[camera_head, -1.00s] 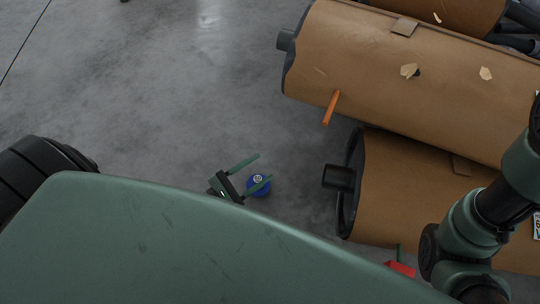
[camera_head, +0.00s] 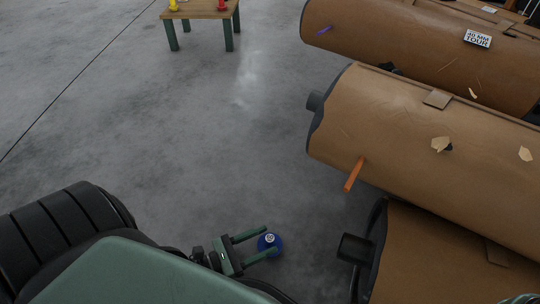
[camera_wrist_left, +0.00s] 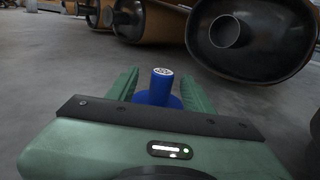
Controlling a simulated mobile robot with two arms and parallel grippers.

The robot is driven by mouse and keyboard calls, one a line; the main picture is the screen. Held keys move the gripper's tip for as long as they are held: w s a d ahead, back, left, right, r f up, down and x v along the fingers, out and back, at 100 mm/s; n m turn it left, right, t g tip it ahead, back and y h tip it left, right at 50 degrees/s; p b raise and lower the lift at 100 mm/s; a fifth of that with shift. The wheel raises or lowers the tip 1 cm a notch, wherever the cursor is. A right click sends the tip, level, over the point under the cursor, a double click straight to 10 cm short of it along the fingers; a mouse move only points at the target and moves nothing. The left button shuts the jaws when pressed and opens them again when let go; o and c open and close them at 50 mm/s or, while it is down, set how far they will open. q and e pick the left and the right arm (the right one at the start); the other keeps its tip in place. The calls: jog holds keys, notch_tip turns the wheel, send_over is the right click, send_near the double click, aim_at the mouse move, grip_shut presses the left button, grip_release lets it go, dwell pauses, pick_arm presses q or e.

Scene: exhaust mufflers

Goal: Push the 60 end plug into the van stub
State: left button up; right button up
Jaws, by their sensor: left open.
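A blue plug (camera_head: 269,242) with a pale printed top, its print too small to read, stands upright; it also shows in the left wrist view (camera_wrist_left: 155,90). My left gripper (camera_head: 270,240) is low, with its two green fingers open on either side of the plug. In the left wrist view, gaps show between plug and fingers. A dark pipe stub (camera_head: 354,248) sticks out of the lowest muffler's end, right of the plug; a round open stub shows in the left wrist view (camera_wrist_left: 225,32). Which stub is the van's I cannot tell. My right gripper is out of view.
Brown-wrapped mufflers (camera_head: 420,115) lie stacked at the right, one with another stub (camera_head: 315,101) and an orange strip (camera_head: 354,174). A small wooden table (camera_head: 200,10) with yellow and red items stands far back. The grey floor between is clear.

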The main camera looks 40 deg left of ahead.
aim_at(277, 241)
pick_arm(q)
jog(key=shift+f, duration=0.1)
jog(key=b+x, duration=0.3)
jog(key=x, duration=0.1)
jog(key=shift+w+d+f, duration=0.2)
jog(key=shift+d, duration=0.05)
jog(key=shift+w+d+r, duration=0.15)
jog(key=shift+w, duration=0.15)
grip_shut()
